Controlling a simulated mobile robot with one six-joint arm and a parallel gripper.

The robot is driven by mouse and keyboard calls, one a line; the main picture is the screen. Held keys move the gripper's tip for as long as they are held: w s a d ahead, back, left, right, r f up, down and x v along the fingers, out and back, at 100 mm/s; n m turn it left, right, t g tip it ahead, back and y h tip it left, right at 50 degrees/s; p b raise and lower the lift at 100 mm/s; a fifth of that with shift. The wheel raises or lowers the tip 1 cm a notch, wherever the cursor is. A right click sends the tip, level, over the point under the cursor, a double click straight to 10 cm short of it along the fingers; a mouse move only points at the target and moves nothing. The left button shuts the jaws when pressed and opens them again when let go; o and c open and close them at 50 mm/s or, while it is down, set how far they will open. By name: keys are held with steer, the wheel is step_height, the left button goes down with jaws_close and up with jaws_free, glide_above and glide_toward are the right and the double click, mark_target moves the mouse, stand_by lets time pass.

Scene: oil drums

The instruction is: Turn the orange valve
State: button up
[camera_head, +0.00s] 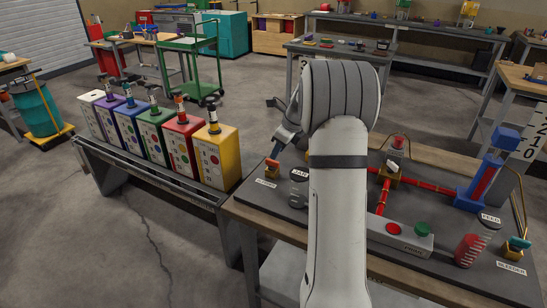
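A small valve with an orange handle (271,163) stands on a brass-coloured body at the left front part of the dark bench top. A label plate lies in front of it. My gripper (276,152) reaches down from the upper right, its tip just above or at the orange handle. I cannot tell whether it touches. My arm hides part of the gripper, and its fingers are too small to tell open from shut. A second valve with a teal handle (517,245) stands at the right front corner by the BLEEDER label.
A clear jar (299,190) stands close right of the orange valve. Red pipes (383,197), a grey box with red and green buttons (400,238) and a blue press (488,180) occupy the bench (252,213). Coloured canisters (183,145) line a lower stand at left.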

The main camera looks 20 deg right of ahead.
mark_target(272, 164)
steer(key=shift+x, duration=2.4)
steer(key=shift+c, duration=0.2)
